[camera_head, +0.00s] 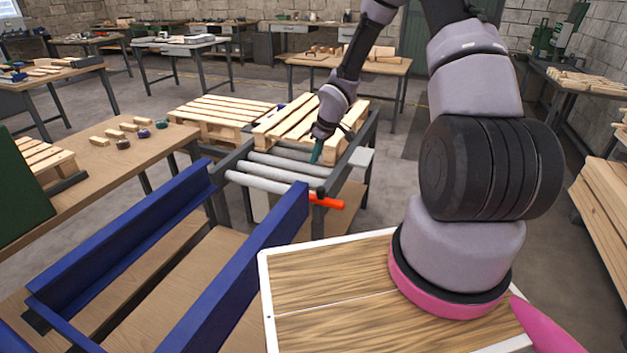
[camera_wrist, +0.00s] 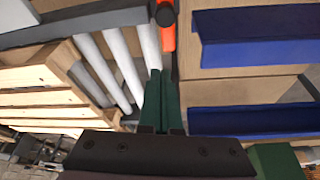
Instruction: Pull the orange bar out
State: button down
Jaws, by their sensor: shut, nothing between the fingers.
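The orange bar (camera_head: 327,202) sticks out to the right from under the front end of the roller conveyor (camera_head: 262,172) in the head view. In the wrist view the orange bar (camera_wrist: 168,38) shows at the top middle, beside a dark round part that covers some of it. My gripper (camera_head: 316,156) is above the rollers, left of and behind the bar, and apart from it. In the wrist view its green fingers (camera_wrist: 161,100) are together with nothing between them, pointing toward the rollers and the bar.
A wooden pallet (camera_head: 305,122) sits on the conveyor's far part, close to my gripper. Blue rails (camera_head: 250,275) stand in front of the conveyor. A workbench (camera_head: 90,165) with small wooden pieces is at left. Some floor right of the conveyor is clear.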

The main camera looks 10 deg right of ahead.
jog(key=shift+w+a+f, duration=0.2)
jog(key=shift+a+f, duration=0.05)
jog(key=shift+f, duration=0.4)
send_near(316, 195)
jog(key=w+a+f, duration=0.4)
jog(key=w+a, duration=0.1)
jog(key=shift+w+a+f, duration=0.1)
jog(key=shift+w+f, duration=0.15)
jog(key=shift+s+d+r, duration=0.15)
jog(key=shift+s+d, duration=1.25)
jog(key=shift+s, duration=0.05)
jog(key=shift+d, duration=0.1)
